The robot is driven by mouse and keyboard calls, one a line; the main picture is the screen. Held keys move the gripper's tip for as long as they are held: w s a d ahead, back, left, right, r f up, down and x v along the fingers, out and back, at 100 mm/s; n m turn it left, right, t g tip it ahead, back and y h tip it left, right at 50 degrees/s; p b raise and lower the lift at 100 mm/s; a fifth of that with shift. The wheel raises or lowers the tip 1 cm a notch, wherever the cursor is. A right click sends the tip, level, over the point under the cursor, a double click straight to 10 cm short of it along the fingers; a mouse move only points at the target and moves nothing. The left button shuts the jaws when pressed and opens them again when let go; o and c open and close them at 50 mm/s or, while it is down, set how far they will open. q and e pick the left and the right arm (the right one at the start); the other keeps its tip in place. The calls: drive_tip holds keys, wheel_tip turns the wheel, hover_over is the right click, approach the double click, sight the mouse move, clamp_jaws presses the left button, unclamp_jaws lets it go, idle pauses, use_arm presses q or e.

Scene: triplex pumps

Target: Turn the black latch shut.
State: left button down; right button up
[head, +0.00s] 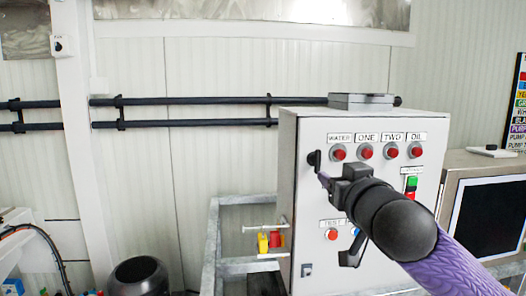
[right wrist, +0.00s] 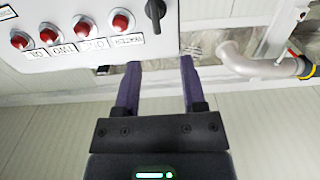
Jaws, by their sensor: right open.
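The black latch (head: 314,158) is on the upper left edge of the front of the grey control box (head: 300,230). In the right wrist view, which shows the box upside down, the latch (right wrist: 155,14) is a small dark knob with its long side running roughly up and down. My right gripper (head: 325,181) is just below the latch in the head view. Its two purple fingers (right wrist: 161,62) are apart, with nothing between them, and the latch lies beyond their tips. I see no contact. My left gripper is not in view.
Several red buttons (head: 366,152) under labels line the top of the box face, right of the latch. A metal frame (head: 213,240) and a yellow padlock-like piece (head: 263,243) are at the left. Black pipes (head: 190,101) run along the wall behind.

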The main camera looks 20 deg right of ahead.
sight(319, 160)
drive_tip(key=p+x, duration=0.1)
drive_tip(key=x, duration=0.3)
drive_tip(key=p+x, duration=0.2)
drive_tip(key=x, duration=0.3)
drive_tip(key=shift+d+r, duration=0.2)
drive_tip(key=shift+d, duration=0.05)
drive_tip(key=shift+w+d+f, duration=0.15)
drive_tip(key=shift+w, duration=0.25)
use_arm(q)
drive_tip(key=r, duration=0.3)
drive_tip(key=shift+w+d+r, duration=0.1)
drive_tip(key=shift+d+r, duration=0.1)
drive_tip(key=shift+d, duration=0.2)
use_arm(e)
clamp_jaws()
